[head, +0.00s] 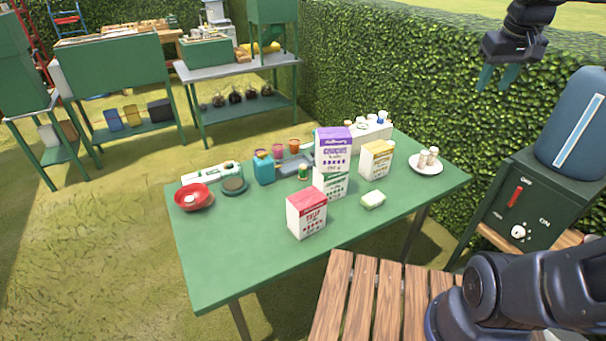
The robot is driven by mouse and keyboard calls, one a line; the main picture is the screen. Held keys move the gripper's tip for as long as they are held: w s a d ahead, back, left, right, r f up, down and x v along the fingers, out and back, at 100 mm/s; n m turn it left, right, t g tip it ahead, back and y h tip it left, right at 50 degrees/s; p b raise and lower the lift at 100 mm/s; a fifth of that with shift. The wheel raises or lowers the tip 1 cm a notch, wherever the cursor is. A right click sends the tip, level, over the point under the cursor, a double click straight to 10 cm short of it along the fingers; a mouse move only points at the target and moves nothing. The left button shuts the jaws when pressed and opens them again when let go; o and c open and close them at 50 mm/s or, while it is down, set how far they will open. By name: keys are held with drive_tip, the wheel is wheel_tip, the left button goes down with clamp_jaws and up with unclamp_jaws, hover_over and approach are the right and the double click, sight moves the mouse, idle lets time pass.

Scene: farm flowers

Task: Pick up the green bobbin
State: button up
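A small green cylinder with a pale top, which looks like the green bobbin (303,171), stands on the green table (240,262). It is left of the stacked seed boxes and right of a blue jar; its details are too small to read. My gripper (497,80) hangs at the upper right, in front of the hedge, fingers pointing down. Its two teal fingers are apart with nothing between them. It is well above and to the right of the bobbin.
A purple-and-white box (333,148) rests on a green-and-white box (331,182) close to the bobbin. A red-and-white box (306,212) stands in front. A white plate (426,164) and red bowl (192,197) are at opposite sides. The table's front left is clear.

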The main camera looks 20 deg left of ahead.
drive_tip(key=w+a+r+n+g, duration=0.1)
drive_tip(key=w+a+r+n, duration=0.25)
drive_tip(key=w+a, duration=0.7)
drive_tip(key=n+g+h, duration=0.2)
drive_tip(key=n, duration=0.9)
hover_over(302, 166)
drive_tip(key=a, duration=0.2)
wheel_tip(302, 166, down, 44)
drive_tip(key=f, duration=0.4)
drive_tip(key=d+f, duration=0.1)
drive_tip(key=f, duration=0.1)
drive_tip(key=shift+w+d+f, duration=0.1)
drive_tip(key=shift+d+f, duration=0.1)
drive_tip(key=shift+f, duration=0.65)
drive_tip(key=shift+d+f, duration=0.25)
drive_tip(key=shift+f, duration=0.6)
drive_tip(key=shift+w+d+f, duration=0.1)
drive_tip(key=shift+d+f, duration=0.1)
drive_tip(key=shift+f, duration=0.65)
drive_tip(key=shift+s, duration=0.1)
drive_tip(key=c, duration=0.7)
